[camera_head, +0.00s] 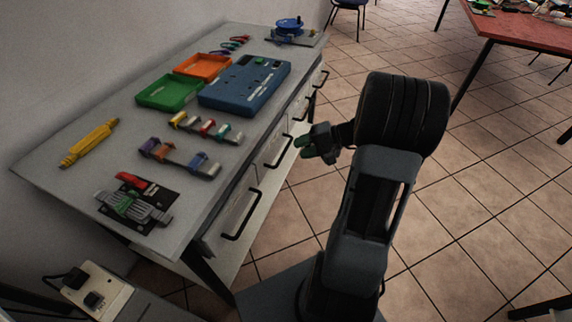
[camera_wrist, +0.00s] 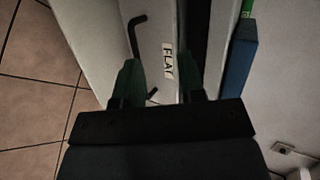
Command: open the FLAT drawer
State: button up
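The FLAT drawer's pale front (camera_wrist: 160,25) shows in the wrist view, with a white label (camera_wrist: 168,62) reading "FLA" and its last letter hidden or unclear. Its black bar handle (camera_wrist: 134,38) stands out left of the label; my left finger hides its middle, and its lower end shows between the fingers. My gripper (camera_wrist: 158,82) is open, its two green-tipped fingers apart and pointing at the front. In the head view my gripper (camera_head: 308,147) is just right of the cabinet front, close to a handle (camera_head: 279,152). I cannot tell whether it touches the handle.
The grey worktop (camera_head: 100,165) carries a blue case (camera_head: 245,84), a green tray (camera_head: 170,92) and an orange tray (camera_head: 203,66). Another drawer handle (camera_head: 242,214) juts out nearer the front. Tiled floor (camera_head: 465,170) is clear to the right.

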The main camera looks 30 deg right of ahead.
aim_at(287, 146)
jog(key=w+d+f+m+t+b, duration=0.25)
jog(key=d+f+t, duration=0.25)
jog(key=d+f, duration=0.25)
jog(key=b+x, duration=0.1)
jog(key=x, duration=0.5)
jog(key=b+x, duration=0.1)
jog(key=x, duration=0.5)
jog(key=shift+w+d+f+b, duration=0.2)
jog(key=shift+d+b, duration=0.1)
jog(key=shift+b, duration=0.1)
jog(key=shift+c, duration=0.3)
grip_shut()
